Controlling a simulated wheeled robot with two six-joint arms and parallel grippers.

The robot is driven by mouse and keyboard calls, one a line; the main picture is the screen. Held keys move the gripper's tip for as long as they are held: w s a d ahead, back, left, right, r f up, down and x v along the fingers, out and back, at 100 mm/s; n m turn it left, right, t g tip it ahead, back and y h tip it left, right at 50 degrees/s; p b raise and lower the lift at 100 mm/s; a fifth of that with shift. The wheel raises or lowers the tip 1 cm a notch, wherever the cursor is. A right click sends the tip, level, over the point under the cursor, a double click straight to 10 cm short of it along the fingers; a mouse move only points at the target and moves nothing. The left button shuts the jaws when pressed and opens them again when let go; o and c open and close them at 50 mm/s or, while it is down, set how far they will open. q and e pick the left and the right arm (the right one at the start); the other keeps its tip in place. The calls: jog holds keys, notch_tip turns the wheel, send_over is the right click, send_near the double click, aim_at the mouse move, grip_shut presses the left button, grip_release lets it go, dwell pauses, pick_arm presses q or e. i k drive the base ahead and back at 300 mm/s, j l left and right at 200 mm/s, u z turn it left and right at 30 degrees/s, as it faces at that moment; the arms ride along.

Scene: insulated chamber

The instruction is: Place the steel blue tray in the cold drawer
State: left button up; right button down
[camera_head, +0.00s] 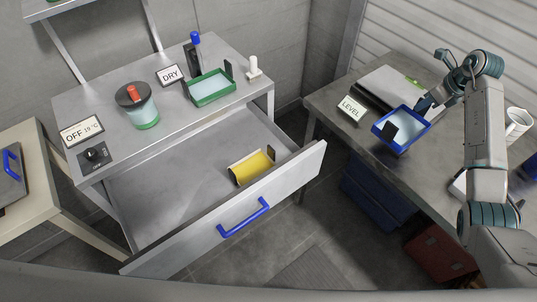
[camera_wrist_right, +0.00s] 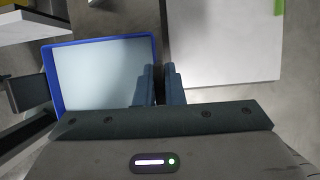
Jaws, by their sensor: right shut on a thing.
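The tray looks slightly raised and tilted. The cold drawer (camera_head: 165,190) is pulled open, with a blue handle (camera_head: 243,217). My left gripper is not in view.
A yellow tray (camera_head: 253,167) lies at the drawer's right end; its left part is bare. A green tray (camera_head: 211,88) and a jar (camera_head: 140,108) stand on the cabinet top. A LEVEL sign (camera_head: 351,108), a flat pale plate (camera_head: 395,86) and a white mug (camera_head: 517,123) are on the right table.

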aim_at(194, 210)
jog(key=k+j, duration=0.1)
jog(key=j, duration=0.3)
jog(key=k+j, duration=0.15)
jog(key=j, duration=0.2)
jog(key=k+j, duration=0.1)
jog(key=j, duration=0.3)
